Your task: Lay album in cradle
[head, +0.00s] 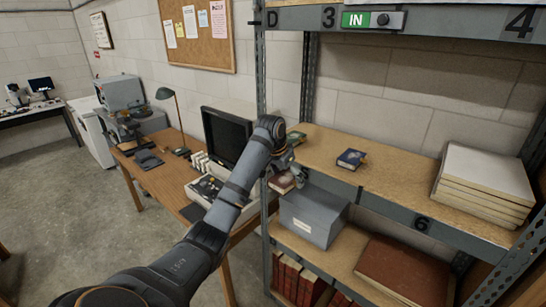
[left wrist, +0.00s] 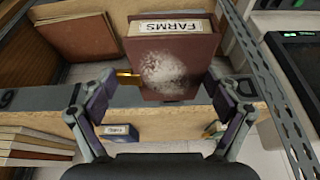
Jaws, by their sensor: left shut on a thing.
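My left gripper (left wrist: 166,78) is shut on a red-brown album (left wrist: 180,85), with one finger at each side of it. The album has a cream label reading "FARMS" at its far edge and a pale worn patch on its face. In the head view the album (head: 283,184) is small and partly hidden by the left gripper (head: 287,177), at the left end of the middle shelf. A small brass-coloured piece shows at the album's left side in the left wrist view. I cannot make out a cradle for certain. My right gripper is not in view.
The middle shelf (head: 395,190) bears a small blue book (head: 351,159), a green one (head: 296,138) and a cream stack (head: 485,180). Below are a grey box (head: 313,217), a large brown volume (head: 403,270) and red volumes (head: 297,281). A metal post stands by my arm. A desk (head: 160,181) holds a monitor (head: 226,137).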

